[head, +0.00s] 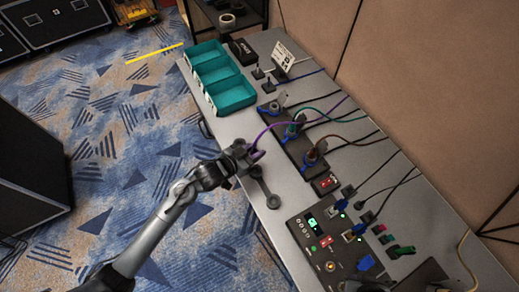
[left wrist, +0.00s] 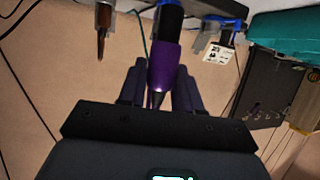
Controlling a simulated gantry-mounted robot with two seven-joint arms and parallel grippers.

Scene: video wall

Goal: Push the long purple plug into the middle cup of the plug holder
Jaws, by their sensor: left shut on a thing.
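My left gripper (head: 246,160) is shut on the long purple plug (left wrist: 165,62), which sits between its two fingers in the left wrist view. In the head view, the gripper is over the table's left edge, left of the plug holder and apart from it. A purple cable (head: 268,134) runs from the gripper towards the wall. The plug holder (head: 284,128) is a dark strip with a row of blue cups. The middle cup (head: 292,131) has a teal cable beside or in it; I cannot tell which. Brown-cabled (head: 316,153) and grey (head: 270,108) plugs stand at the other cups.
Teal bins (head: 232,95) stand at the table's far left end. A control panel (head: 325,240) with lit displays and blue connectors lies at the near end. A small red-switched box (head: 325,183) is beside the holder. Several cables cross towards the wall.

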